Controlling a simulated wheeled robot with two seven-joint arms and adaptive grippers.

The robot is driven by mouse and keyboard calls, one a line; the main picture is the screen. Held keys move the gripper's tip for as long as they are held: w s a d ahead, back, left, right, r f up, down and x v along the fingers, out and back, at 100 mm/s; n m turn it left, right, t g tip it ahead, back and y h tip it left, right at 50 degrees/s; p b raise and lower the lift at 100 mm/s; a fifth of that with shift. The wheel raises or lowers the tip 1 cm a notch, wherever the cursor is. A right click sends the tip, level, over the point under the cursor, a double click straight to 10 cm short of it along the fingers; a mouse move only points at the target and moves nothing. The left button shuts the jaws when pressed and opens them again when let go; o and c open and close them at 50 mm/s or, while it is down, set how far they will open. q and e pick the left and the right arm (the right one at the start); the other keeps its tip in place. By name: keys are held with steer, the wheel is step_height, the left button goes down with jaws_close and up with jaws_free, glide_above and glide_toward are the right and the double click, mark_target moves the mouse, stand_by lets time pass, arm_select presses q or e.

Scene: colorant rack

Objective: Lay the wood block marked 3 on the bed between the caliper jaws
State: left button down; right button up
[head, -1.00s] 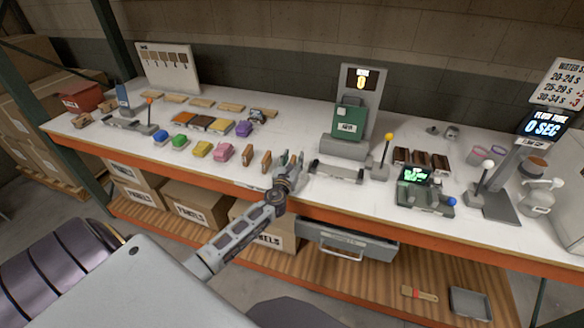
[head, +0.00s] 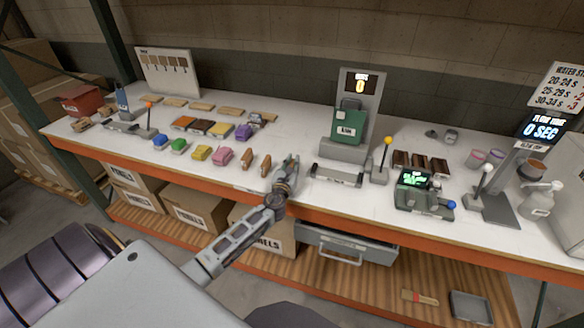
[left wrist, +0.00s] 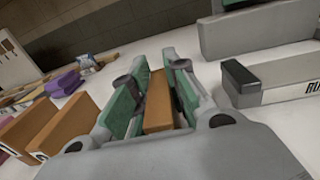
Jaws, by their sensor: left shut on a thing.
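My left gripper (head: 291,164) is low over the front of the bench. It also shows in the left wrist view (left wrist: 160,88), its green pads closed on an upright orange-brown wood block (left wrist: 159,105). No number shows on the block. Two similar upright blocks (head: 247,160) (head: 265,163) stand to its left. A low grey bed (head: 337,175) with raised ends lies right of the gripper. A grey device with a green screen (head: 413,190) and blue knob stands farther right. I cannot tell which of these has the caliper jaws. My right gripper is not in view.
A yellow-knobbed lever (head: 386,155) stands beside the low bed. Behind it is a green box (head: 346,125) on a grey stand. Coloured blocks (head: 202,150) line the bench to the left. An open grey drawer (head: 345,246) hangs below the bench edge.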

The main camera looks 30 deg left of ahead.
mark_target(292, 162)
arm_select(q)
steer(key=shift+r, duration=0.15)
steer(key=shift+r, duration=0.6)
step_height(292, 162, up, 7)
steer(key=p, duration=0.2)
steer(key=shift+r+p, duration=0.1)
steer(key=shift+p, duration=0.3)
steer(key=shift+r, duration=0.65)
steer(key=shift+w+r, duration=0.1)
